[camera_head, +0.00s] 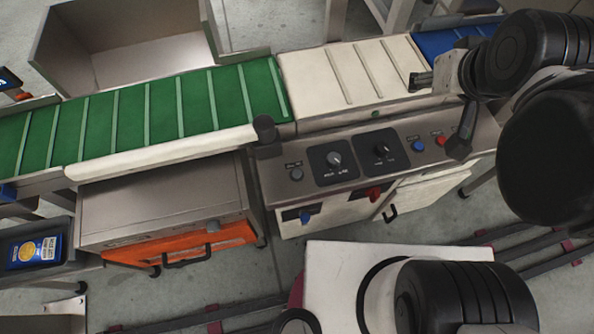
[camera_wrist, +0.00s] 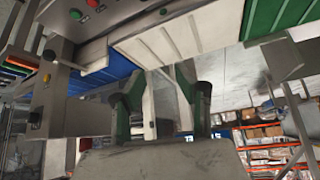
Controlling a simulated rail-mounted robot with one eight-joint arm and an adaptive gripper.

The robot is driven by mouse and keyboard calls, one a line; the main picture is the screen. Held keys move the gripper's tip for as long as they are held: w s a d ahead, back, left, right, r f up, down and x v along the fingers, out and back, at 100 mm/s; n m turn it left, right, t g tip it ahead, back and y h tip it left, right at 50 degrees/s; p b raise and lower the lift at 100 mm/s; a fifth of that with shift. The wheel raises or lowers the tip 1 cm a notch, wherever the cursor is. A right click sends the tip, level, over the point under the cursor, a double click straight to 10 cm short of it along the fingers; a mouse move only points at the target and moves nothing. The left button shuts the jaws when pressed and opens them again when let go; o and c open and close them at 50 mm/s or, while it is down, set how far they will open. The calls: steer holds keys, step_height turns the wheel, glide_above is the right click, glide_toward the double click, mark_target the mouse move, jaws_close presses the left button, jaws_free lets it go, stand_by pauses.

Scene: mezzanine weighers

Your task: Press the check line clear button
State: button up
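A grey control panel (camera_head: 410,166) runs along the front of the conveyor in the head view. It carries a grey button (camera_head: 296,173), a blue button (camera_head: 417,146) and a red button (camera_head: 440,139), plus two dark dials. The labels are too small to read, so I cannot tell which is the check line clear button. My gripper (camera_head: 438,112) is at the panel's right end, by the cream belt, with its fingers apart and nothing between them. In the wrist view my gripper (camera_wrist: 160,92) also shows spread fingers, and a panel with small red and green buttons is at upper left.
The green belt (camera_head: 165,115), cream belt (camera_head: 352,75) and blue belt (camera_head: 440,42) form a line behind the panel. An orange-fronted cabinet (camera_head: 190,245) stands at left.

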jaws_close()
stand_by(1.1)
